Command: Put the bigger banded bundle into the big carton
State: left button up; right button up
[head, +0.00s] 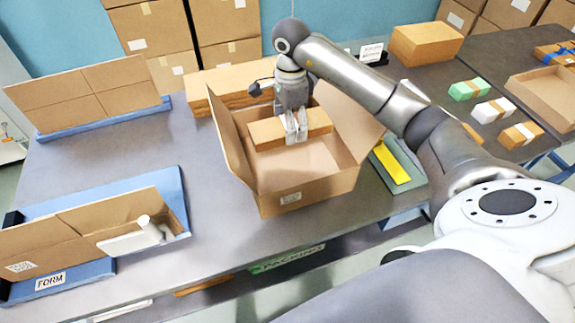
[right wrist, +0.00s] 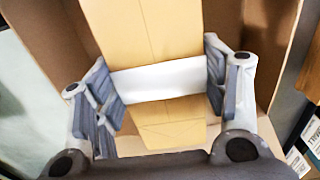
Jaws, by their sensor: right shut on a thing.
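A long kraft-brown bundle (head: 264,133) with a white band is inside the opening of the big carton (head: 310,191), near its back wall. My right gripper (head: 296,137) reaches down over the carton and is shut on the bundle across its middle. In the right wrist view the white band (right wrist: 158,83) of the bundle lies between the two fingers (right wrist: 168,88). The carton's flaps stand open and its bare floor shows in front of the bundle. I cannot tell whether the bundle touches the floor. My left gripper is not in view.
A closed carton (head: 232,87) lies behind the big carton. Folded cardboard stands in blue holders at left, one labelled FORM (head: 50,281). A yellow item (head: 391,164) lies on a green pad at right. Smaller banded packs (head: 468,90) and an open tray (head: 546,96) are farther right.

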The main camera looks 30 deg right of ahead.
notch_tip(320, 180, down, 2)
jog(key=shift+f, duration=0.15)
send_over(290, 163)
notch_tip(290, 163, down, 6)
jog(key=shift+w+r+p, duration=0.1)
jog(key=shift+p, duration=0.2)
notch_tip(290, 163, down, 3)
jog(key=shift+p, duration=0.3)
jog(key=shift+f, duration=0.45)
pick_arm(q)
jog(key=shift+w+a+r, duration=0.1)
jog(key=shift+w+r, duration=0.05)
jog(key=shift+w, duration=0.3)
pick_arm(e)
jog(key=shift+f, duration=0.2)
jog(key=o, duration=1.2)
jog(key=shift+r, duration=0.1)
jog(key=shift+c, duration=0.2)
